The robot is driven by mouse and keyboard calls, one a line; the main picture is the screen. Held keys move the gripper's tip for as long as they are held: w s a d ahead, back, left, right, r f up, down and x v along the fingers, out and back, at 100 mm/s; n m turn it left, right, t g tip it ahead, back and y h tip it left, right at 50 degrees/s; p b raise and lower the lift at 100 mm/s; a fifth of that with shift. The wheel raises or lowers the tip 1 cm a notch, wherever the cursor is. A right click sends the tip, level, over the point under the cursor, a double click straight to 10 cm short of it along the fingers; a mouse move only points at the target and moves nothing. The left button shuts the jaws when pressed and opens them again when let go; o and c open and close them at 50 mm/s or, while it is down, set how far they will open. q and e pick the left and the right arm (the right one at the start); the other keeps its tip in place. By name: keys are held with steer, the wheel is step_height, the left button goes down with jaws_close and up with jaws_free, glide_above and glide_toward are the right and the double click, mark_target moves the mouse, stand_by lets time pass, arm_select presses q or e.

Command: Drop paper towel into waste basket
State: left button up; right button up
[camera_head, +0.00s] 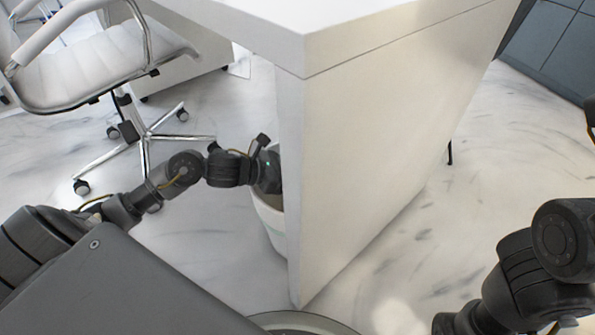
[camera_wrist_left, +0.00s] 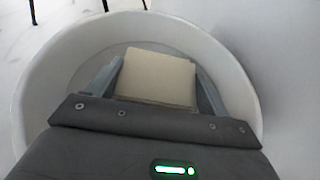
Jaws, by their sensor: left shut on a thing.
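A white waste basket (camera_head: 270,222) stands on the floor, partly hidden behind the desk's side panel in the head view. In the left wrist view its round rim (camera_wrist_left: 38,62) surrounds the gripper. My left gripper (camera_wrist_left: 158,78) is shut on a beige, folded paper towel (camera_wrist_left: 160,76), held between its two fingers over the basket's opening. In the head view the left gripper's fingers and the towel are hidden behind the desk panel. My right arm shows at the lower right of the head view, but its gripper's fingers are not visible.
A white desk (camera_head: 375,140) with a tall side panel stands close to my left arm and the basket. A white wheeled chair (camera_head: 100,65) stands at the upper left. Marble-look floor (camera_head: 430,240) is clear to the right of the desk.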

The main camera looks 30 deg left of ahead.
arm_select(q)
steer(key=o, duration=1)
step_height(320, 180, up, 7)
steer(key=p, duration=0.4)
steer(key=shift+r+p, duration=0.1)
steer(key=shift+p, duration=0.3)
steer(key=shift+d, duration=0.1)
